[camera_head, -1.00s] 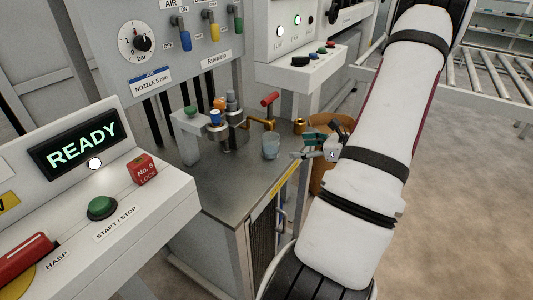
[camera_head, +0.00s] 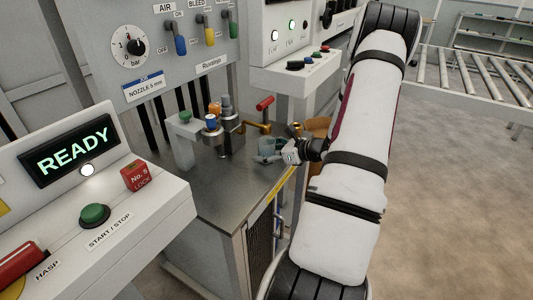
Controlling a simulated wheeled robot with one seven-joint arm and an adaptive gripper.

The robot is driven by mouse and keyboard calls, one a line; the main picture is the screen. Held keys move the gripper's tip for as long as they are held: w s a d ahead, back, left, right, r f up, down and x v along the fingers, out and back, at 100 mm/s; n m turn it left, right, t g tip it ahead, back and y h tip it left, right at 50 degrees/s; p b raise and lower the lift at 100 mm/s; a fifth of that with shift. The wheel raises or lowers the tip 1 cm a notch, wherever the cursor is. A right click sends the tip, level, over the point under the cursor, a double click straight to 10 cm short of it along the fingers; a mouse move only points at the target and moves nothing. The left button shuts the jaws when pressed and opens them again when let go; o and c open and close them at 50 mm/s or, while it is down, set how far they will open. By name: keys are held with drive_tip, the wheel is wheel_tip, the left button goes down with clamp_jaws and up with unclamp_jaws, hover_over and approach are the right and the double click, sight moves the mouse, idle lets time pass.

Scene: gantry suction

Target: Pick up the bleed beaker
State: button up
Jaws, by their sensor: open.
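The bleed beaker (camera_head: 268,145) is a small translucent bluish cup on the grey metal worktop (camera_head: 225,190), under the brass outlet pipe. My gripper (camera_head: 272,152) is at the beaker, reaching in from the right. Its fingers overlap the beaker in the picture and hide much of it. The gripper is open. I cannot tell whether the fingers touch the beaker or whether it stands fully between them.
A valve assembly with blue and orange caps (camera_head: 212,124) stands left of the beaker. A red-handled tap (camera_head: 264,104) is just behind it. A brown bin (camera_head: 318,126) stands right of the worktop. The front of the worktop is clear.

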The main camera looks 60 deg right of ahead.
drive_tip(key=shift+w, duration=0.1)
drive_tip(key=c, duration=1.4)
drive_tip(key=shift+r, duration=0.1)
drive_tip(key=shift+c, duration=0.2)
